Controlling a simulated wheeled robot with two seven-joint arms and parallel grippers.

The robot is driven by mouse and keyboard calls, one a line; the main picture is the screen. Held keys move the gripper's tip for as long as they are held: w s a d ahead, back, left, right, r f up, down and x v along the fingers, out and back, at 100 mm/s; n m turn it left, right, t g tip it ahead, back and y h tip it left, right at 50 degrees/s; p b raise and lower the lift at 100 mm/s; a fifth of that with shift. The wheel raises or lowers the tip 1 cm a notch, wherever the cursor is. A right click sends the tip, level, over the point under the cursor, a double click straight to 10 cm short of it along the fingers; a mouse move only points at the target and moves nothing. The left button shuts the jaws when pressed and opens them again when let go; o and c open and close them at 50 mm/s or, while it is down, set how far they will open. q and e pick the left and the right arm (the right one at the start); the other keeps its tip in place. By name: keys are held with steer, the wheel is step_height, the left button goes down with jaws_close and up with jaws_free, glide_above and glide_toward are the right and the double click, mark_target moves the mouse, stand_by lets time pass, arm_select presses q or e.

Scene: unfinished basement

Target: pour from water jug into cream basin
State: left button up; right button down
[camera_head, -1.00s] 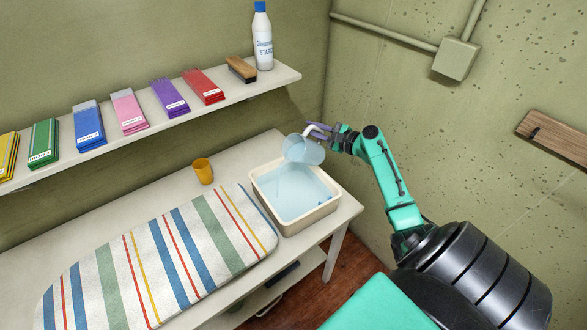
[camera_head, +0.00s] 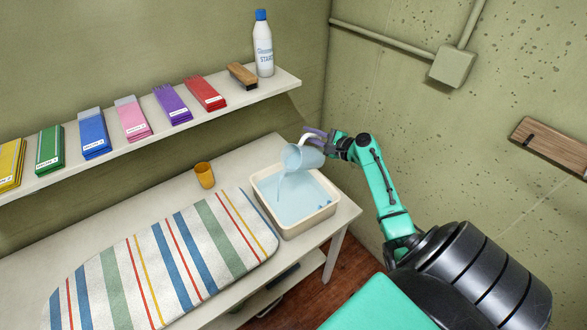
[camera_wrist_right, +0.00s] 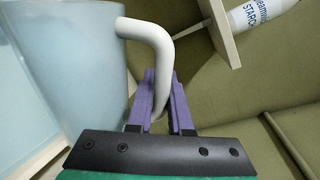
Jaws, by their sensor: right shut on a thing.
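The water jug (camera_head: 303,157) is a translucent blue vessel with a white handle. It is tilted to the left above the cream basin (camera_head: 289,232), and a thin stream of water falls from its lip into the basin. Pale blue water fills much of the basin's floor. My right gripper (camera_head: 318,135) is shut on the jug's handle. In the right wrist view the purple fingers (camera_wrist_right: 160,95) close around the white handle (camera_wrist_right: 150,35), with the jug's side (camera_wrist_right: 70,70) at left. My left gripper is not in view.
The basin stands at the right end of a pale table (camera_head: 115,220). An orange cup (camera_head: 204,175) and a striped ironing pad (camera_head: 165,262) are to its left. A wall shelf (camera_head: 140,133) above holds coloured packs, a brush (camera_head: 242,74) and a starch bottle (camera_head: 263,45).

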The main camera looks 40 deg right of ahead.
mark_target(301, 141)
steer(key=shift+a+r+n+h+p, duration=0.2)
steer(key=shift+a+n+h+p, duration=0.2)
steer(key=shift+a+n+p, duration=0.5)
steer(key=shift+a+f+n, duration=0.1)
steer(key=shift+a+n, duration=0.4)
steer(key=shift+s+a+f+n, duration=0.1)
steer(key=shift+a+f+n, duration=0.05)
steer(key=shift+a+n, duration=0.2)
steer(key=shift+a, duration=0.2)
steer(key=shift+a+r+n+h+p, duration=0.3)
steer(key=shift+a+r+n+p, duration=0.2)
steer(key=shift+p, duration=0.4)
steer(key=shift+a, duration=0.1)
steer(key=shift+a, duration=0.2)
steer(key=shift+a+r+n, duration=0.2)
steer(key=shift+a+n, duration=0.1)
steer(key=shift+n, duration=0.05)
steer(key=shift+a+r+h, duration=0.15)
steer(key=shift+a+h, duration=0.1)
steer(key=shift+h, duration=0.05)
